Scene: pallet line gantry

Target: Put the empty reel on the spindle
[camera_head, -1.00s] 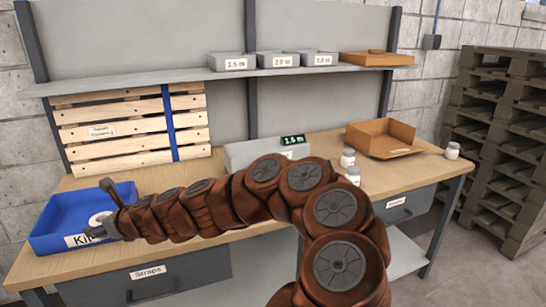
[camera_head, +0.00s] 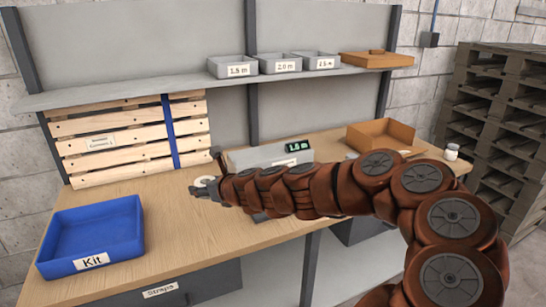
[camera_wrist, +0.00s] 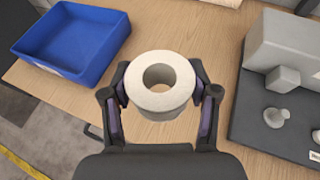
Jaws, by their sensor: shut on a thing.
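The white reel (camera_wrist: 160,82), a short thick ring with a round hole, is held between the two fingers of my gripper (camera_wrist: 163,90), hole facing the wrist camera. In the head view the reel (camera_head: 206,181) shows small at the tip of my gripper (camera_head: 198,190), above the bench, between the blue tray and the grey machine. The grey machine (camera_head: 270,155) has a lit display. I cannot tell which is the spindle.
The blue Kit tray (camera_head: 135,235) looks empty at the bench's left. A wooden slatted panel (camera_head: 85,172) leans behind. A cardboard box (camera_head: 408,128) and a white jar (camera_head: 451,152) stand at the right. Bare bench (camera_head: 175,225) lies between tray and machine.

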